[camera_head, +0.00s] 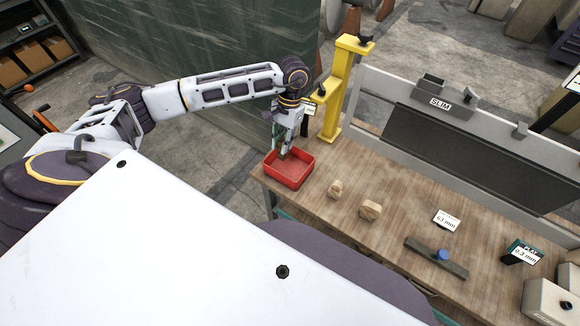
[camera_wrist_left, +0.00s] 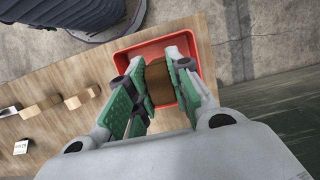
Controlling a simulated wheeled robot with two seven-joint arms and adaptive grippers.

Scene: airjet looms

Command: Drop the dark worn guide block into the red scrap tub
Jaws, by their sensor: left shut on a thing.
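The red scrap tub (camera_head: 290,177) stands at the far left corner of the wooden bench. Its red rim also shows in the left wrist view (camera_wrist_left: 150,48). My left gripper (camera_head: 284,153) points down over the tub. In the left wrist view my left gripper (camera_wrist_left: 160,85) is shut on a brown block, the dark worn guide block (camera_wrist_left: 158,84), held between the green finger pads. The tub lies beneath the block in that view. I cannot tell how far the block is above the tub floor. My right gripper is not in view.
Two pale wooden blocks (camera_head: 371,210) lie on the bench right of the tub. A yellow post (camera_head: 338,95) rises close behind the tub. Cards, a dark bar with a blue knob (camera_head: 441,256) and a grey frame (camera_head: 450,135) occupy the right side.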

